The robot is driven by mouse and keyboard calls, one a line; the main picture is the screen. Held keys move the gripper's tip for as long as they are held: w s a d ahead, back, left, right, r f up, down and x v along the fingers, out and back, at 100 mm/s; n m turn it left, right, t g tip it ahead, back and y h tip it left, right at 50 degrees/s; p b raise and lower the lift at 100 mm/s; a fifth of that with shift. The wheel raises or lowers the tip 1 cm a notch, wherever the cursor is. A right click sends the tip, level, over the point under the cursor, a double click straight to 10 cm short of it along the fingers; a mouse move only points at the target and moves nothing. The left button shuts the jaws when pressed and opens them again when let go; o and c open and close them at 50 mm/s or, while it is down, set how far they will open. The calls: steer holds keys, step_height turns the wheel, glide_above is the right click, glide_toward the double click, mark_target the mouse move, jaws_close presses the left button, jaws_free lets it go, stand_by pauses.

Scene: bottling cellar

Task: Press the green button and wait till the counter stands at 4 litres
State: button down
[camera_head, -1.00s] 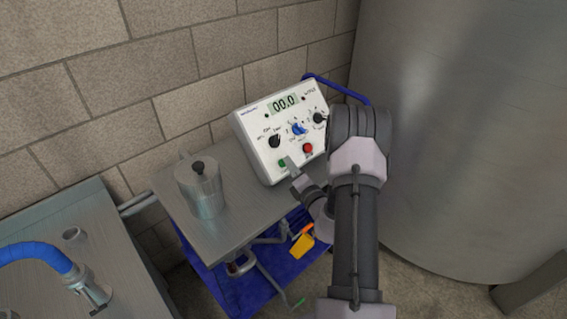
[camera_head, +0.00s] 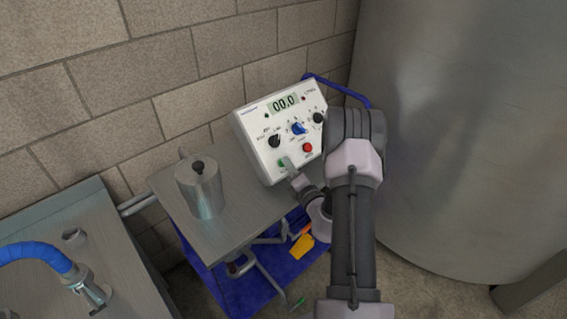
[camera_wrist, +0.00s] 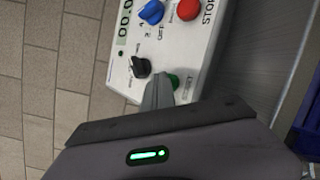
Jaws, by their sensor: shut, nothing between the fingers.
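A white control box (camera_head: 256,153) stands on a metal-topped cart against the wall. Its counter (camera_head: 283,104) reads 00.0 in the head view. The green button (camera_head: 281,163) is at the box's lower left, and it also shows in the wrist view (camera_wrist: 174,79), partly hidden behind my fingers. My gripper (camera_head: 287,163) is shut and empty, with its tips at the green button. In the wrist view the tips (camera_wrist: 160,79) overlap the button's edge; I cannot tell whether they touch or press it.
A red stop button (camera_head: 307,147), a blue knob (camera_head: 298,128) and black knobs (camera_head: 274,141) sit close by on the panel. A metal jug (camera_head: 202,190) stands left on the cart top (camera_head: 238,214). A large steel tank (camera_head: 455,130) is at the right.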

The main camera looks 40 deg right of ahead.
steer(key=shift+w+f, duration=0.15)
stand_by(0.5)
steer(key=shift+s+r+p, duration=0.4)
steer(key=shift+s+r, duration=0.2)
steer(key=shift+s, duration=0.05)
steer(key=s+r+p, duration=0.1)
steer(key=s, duration=0.1)
steer(key=s+r+p, duration=0.1)
steer(key=r, duration=0.1)
steer(key=shift+s+d+r, duration=0.15)
steer(key=shift+s+r, duration=0.05)
steer(key=shift+s, duration=0.15)
stand_by(0.5)
